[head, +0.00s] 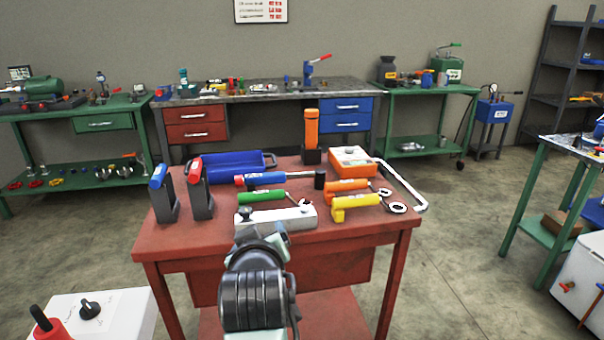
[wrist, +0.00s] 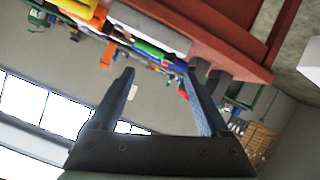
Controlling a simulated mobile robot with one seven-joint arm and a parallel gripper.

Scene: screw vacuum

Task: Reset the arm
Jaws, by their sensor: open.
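My arm rises at the front of the red table in the head view, and its upper end overlaps the table's near edge. My gripper (wrist: 158,92) shows in the wrist view with its two fingers spread apart and nothing between them. Past the fingers, the wrist view shows the room strongly tilted, with the red table's edge (wrist: 225,55) at the upper right. In the head view the fingertips are hard to make out behind my arm.
The red table (head: 340,245) holds a blue tray (head: 232,161), a blue tool (head: 265,178), a green-handled tool (head: 262,196), a yellow tool (head: 355,202), an orange-white box (head: 352,160) and an upright orange tool (head: 311,130). Workbenches line the back wall.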

